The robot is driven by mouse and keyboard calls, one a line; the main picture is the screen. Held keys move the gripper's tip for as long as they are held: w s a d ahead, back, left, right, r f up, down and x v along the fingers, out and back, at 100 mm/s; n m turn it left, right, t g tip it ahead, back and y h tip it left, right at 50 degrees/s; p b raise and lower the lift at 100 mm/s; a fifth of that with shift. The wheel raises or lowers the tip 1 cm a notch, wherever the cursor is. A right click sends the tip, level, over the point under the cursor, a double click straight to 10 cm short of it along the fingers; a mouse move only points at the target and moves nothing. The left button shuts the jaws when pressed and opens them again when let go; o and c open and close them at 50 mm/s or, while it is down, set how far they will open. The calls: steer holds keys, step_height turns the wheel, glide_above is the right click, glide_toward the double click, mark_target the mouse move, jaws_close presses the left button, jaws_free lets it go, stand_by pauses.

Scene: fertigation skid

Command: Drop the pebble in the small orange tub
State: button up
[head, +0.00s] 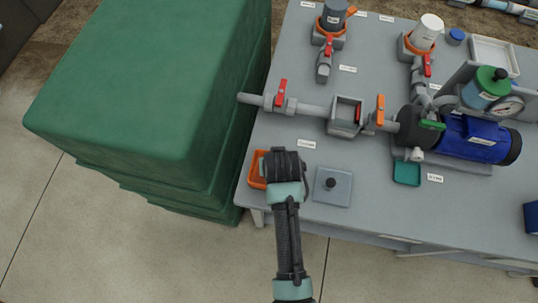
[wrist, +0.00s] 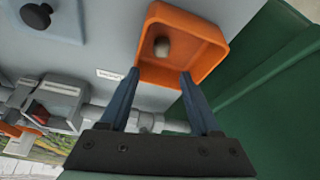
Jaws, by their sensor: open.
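The small orange tub (head: 256,170) sits at the left edge of the grey bench in the head view, partly hidden by my wrist. In the wrist view the same tub (wrist: 205,62) shows its open inside. The pebble (wrist: 162,47), small and grey-beige, lies inside the tub on its floor. My gripper (wrist: 160,75) is open, with two dark blue fingers apart and nothing between them. The fingertips are at the tub's near side, and the pebble appears beyond them. In the head view the fingers are hidden beneath my wrist.
A grey square lid with a black knob (head: 332,186) lies just right of my gripper. A large green tank (head: 150,80) stands close to the bench's left. Pipes with red-handled valves (head: 281,93) run behind. A teal tray (head: 407,173) sits further right.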

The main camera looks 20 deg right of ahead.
steer(key=v, duration=1.3)
steer(key=w+a+r+n+t, duration=0.1)
steer(key=w+r+t, duration=0.35)
steer(key=r, duration=0.55)
steer(key=w+a+r+t, duration=0.25)
steer(key=w+r, duration=0.35)
steer(key=r, duration=0.4)
steer(key=w+a+r+n+t, duration=0.1)
steer(key=w+r+t, duration=0.4)
steer(key=r, duration=0.5)
steer(key=s+a+r+t, duration=0.2)
steer(key=s+r+t, duration=0.1)
steer(key=r, duration=0.7)
steer(key=s+a+r+n+t+y, duration=0.1)
steer(key=s+r+t, duration=0.3)
steer(key=r, duration=0.6)
steer(key=s+a+r+t, duration=0.3)
steer(key=r+t, duration=0.1)
steer(key=r, duration=0.7)
steer(key=shift+s+a+n, duration=0.35)
steer(key=shift+n, duration=0.05)
steer(key=shift+f, duration=0.1)
